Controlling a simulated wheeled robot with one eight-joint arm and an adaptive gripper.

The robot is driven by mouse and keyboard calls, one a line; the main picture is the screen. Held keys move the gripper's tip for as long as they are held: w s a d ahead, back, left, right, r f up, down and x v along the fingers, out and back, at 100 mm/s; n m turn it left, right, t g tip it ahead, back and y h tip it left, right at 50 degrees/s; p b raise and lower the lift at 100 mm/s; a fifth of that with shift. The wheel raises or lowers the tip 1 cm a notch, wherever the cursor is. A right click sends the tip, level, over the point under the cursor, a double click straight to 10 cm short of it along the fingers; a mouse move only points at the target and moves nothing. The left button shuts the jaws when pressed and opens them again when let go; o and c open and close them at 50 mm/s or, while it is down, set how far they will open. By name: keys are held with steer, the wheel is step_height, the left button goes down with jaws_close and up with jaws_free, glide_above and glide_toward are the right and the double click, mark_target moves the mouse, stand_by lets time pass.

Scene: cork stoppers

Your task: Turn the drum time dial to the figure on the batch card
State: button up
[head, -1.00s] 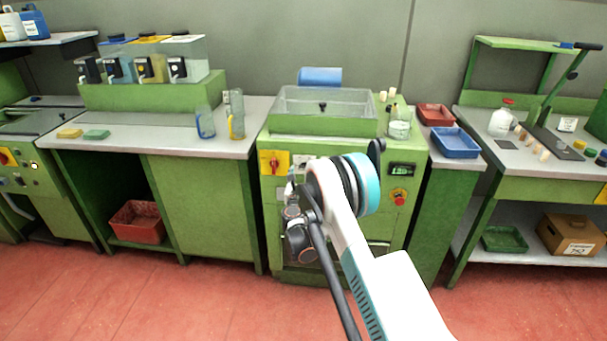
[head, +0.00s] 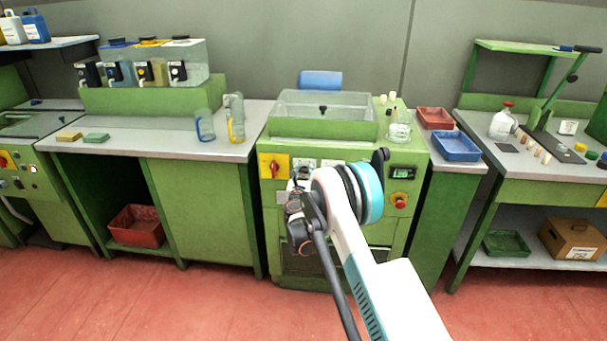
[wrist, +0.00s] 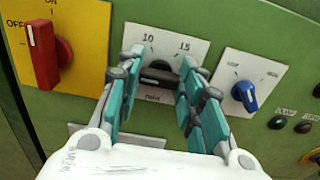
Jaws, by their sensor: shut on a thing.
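The drum time dial, a black knob (wrist: 158,76), sits on a white plate marked 10, 15 and "min" in the wrist view. My gripper (wrist: 157,72) is shut on this knob, with teal fingers on its left and right sides. The fingers cover other figures on the plate, and I cannot tell which figure the knob points to. In the head view my arm hides most of the dial area on the green drum machine (head: 340,128). I cannot make out a batch card there.
Left of the dial is a red ON/OFF switch (wrist: 42,52) on a yellow plate. To its right is a blue knob (wrist: 245,94) on a white plate. A red emergency button (head: 400,201) sits below a small display (head: 402,172).

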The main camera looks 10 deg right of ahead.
steer(key=shift+m, duration=0.3)
steer(key=m, duration=0.5)
steer(key=shift+d, duration=0.1)
steer(key=m, duration=0.6)
steer(key=shift+f, duration=0.1)
stand_by(0.4)
steer(key=o, duration=1.1)
steer(key=shift+c, duration=0.2)
steer(key=shift+s, duration=0.15)
steer(key=v, duration=1.1)
steer(key=shift+s, duration=0.35)
